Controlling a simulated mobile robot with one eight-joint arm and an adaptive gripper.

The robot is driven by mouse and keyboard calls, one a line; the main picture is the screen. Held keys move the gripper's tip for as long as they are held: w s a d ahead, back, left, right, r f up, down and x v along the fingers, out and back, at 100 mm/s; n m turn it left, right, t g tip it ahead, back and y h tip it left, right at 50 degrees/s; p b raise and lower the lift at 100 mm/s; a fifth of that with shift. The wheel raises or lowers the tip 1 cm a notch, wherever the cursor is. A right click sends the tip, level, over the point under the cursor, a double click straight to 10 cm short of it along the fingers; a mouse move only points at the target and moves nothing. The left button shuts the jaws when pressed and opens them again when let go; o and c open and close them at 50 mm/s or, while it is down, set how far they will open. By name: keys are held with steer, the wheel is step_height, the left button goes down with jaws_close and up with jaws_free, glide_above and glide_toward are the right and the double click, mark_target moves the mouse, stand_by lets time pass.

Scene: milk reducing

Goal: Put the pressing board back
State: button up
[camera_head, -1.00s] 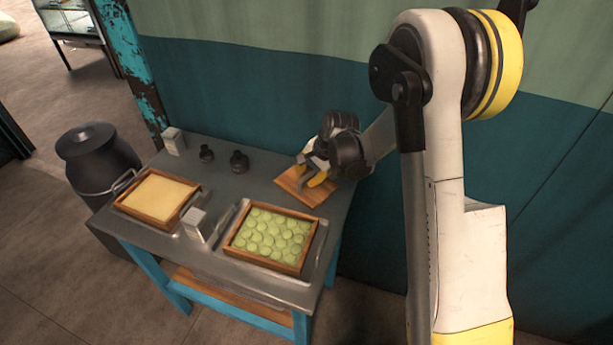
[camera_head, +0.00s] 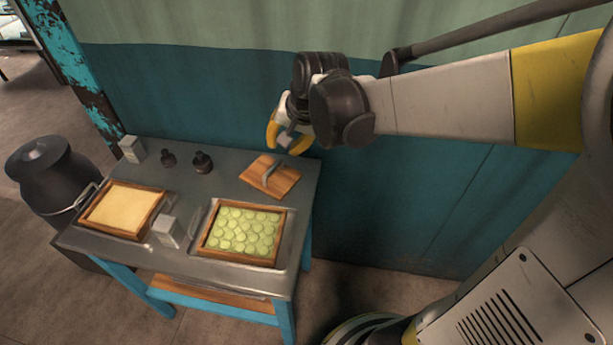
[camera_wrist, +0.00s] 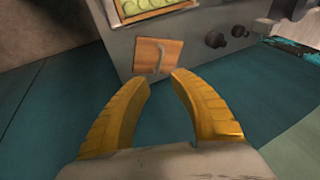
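The pressing board (camera_head: 284,181) is a square wooden board with a grey handle (camera_head: 270,173) on top. It lies flat on the back right part of the metal table. My gripper (camera_head: 287,142) is above and behind the board, apart from it, near the teal wall. In the wrist view, my gripper's yellow fingers (camera_wrist: 162,80) are spread with nothing between them. The pressing board (camera_wrist: 170,52) shows beyond the fingertips, with its handle facing up.
The grey table (camera_head: 190,187) holds a wooden frame of green rounds (camera_head: 208,245), a frame with a pale yellow slab (camera_head: 125,207), two dark weights (camera_head: 202,163) and two pale blocks (camera_head: 167,231). A dark milk can (camera_head: 52,180) stands left.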

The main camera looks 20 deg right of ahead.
steer(key=s+r+n+t, duration=0.1)
steer(key=s+n, duration=0.2)
steer(key=s, duration=0.5)
steer(key=s+a+r+n+t+h, duration=0.1)
steer(key=s+n, duration=0.3)
steer(key=s, duration=0.4)
steer(key=shift+r, duration=0.8)
